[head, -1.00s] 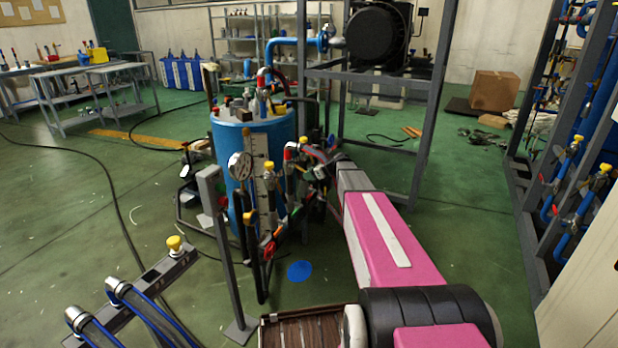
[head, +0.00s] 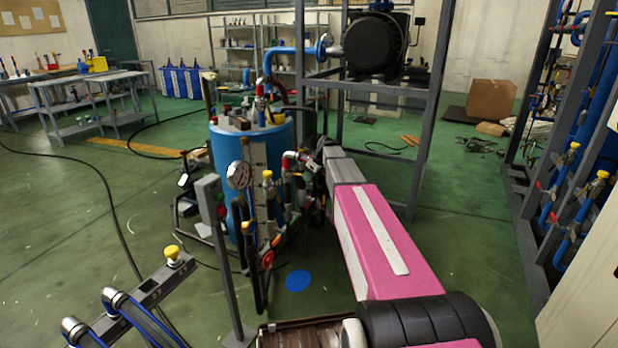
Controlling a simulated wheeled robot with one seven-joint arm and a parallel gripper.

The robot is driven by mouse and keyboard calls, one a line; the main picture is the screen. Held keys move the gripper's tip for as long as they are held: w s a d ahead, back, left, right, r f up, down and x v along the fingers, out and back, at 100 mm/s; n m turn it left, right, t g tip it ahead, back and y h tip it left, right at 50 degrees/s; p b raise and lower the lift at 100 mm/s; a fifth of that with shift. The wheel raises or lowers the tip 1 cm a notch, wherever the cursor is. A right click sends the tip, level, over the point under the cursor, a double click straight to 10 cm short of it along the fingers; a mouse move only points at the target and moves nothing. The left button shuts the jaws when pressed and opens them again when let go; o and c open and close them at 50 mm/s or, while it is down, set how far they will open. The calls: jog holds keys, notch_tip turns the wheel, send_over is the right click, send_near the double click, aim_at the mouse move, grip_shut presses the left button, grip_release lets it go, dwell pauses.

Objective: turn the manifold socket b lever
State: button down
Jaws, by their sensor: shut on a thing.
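The manifold (head: 266,205) is a cluster of dark pipes with a round gauge (head: 239,175), a yellow-capped valve and red and orange handles. It stands in front of the blue drum (head: 225,165). My pink arm reaches in from the lower right, and my gripper (head: 306,172) is at the manifold's right side, among its fittings. The gripper is small and partly hidden by pipes and my own wrist. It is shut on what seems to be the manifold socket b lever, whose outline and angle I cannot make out.
A grey post (head: 226,260) stands close to the manifold on the left. A low rail with yellow-capped fittings and hoses (head: 150,285) is at lower left. A grey frame (head: 423,130) with a black motor rises behind. Green floor is open at left.

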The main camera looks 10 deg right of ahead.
jog(key=c, duration=1)
grip_release()
jog(key=shift+o, duration=0.2)
jog(key=v, duration=1)
jog(key=shift+d+r, duration=0.15)
jog(key=shift+r, duration=0.2)
jog(key=shift+s, duration=0.1)
jog(key=s+a+f+n+g+h, duration=0.1)
jog(key=s+f+n, duration=0.6)
jog(key=s, duration=0.4)
jog(key=s+a+f+n+g+h, duration=0.1)
jog(key=s+a+f+n+h, duration=0.1)
jog(key=s+f+n, duration=0.5)
jog(key=s+a+f+n+g+h, duration=0.1)
jog(key=s+a+f+n, duration=0.1)
jog(key=s+f+n, duration=0.6)
jog(key=s+n, duration=0.3)
jog(key=s, duration=0.4)
jog(key=shift+s+g+h, duration=0.3)
jog(key=shift+h, duration=0.1)
